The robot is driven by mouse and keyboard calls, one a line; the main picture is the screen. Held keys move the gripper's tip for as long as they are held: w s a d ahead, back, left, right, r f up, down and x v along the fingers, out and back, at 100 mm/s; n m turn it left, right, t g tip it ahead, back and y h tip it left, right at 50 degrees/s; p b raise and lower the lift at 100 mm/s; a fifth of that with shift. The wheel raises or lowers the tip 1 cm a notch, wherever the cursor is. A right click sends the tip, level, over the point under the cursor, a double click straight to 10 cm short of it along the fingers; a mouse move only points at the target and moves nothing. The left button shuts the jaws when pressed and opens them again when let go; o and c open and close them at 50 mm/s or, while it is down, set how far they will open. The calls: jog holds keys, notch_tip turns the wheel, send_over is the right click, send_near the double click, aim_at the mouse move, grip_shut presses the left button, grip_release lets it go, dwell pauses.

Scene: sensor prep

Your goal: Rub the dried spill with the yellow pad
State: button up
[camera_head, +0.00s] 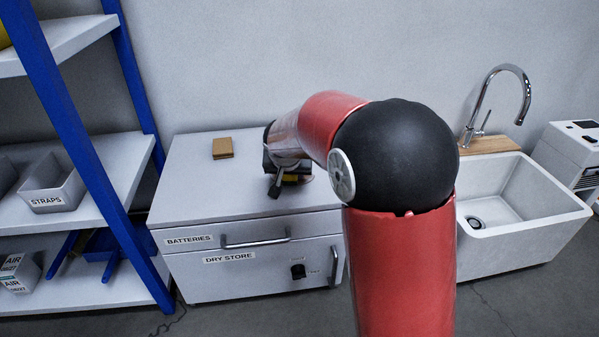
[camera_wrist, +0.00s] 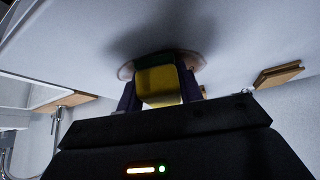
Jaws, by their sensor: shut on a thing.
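My gripper (camera_wrist: 161,88) is shut on the yellow pad (camera_wrist: 160,84), which has a dark green layer on its far side. A brownish, roundish stain, the dried spill (camera_wrist: 126,71), lies on the white countertop (camera_wrist: 90,40) under the pad, and its edges show on both sides of it. My arm hides part of this spot. I cannot tell whether the pad touches the surface.
A tan block (camera_head: 222,148) lies on the counter to the left. Below are a BATTERIES drawer (camera_head: 262,236) and a DRY STORE door (camera_head: 235,277). A sink (camera_head: 520,205) stands right, a blue-framed shelf (camera_head: 85,145) left. The counter's left front is clear.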

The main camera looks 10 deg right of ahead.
aim_at(271, 180)
jog(key=shift+a+f, duration=0.1)
jog(key=shift+a, duration=2.6)
jog(key=shift+r+p, duration=1.65)
jog(key=shift+r, duration=1.4)
jog(key=shift+r, duration=0.1)
jog(key=shift+r+p, duration=0.75)
jog(key=shift+r, duration=0.65)
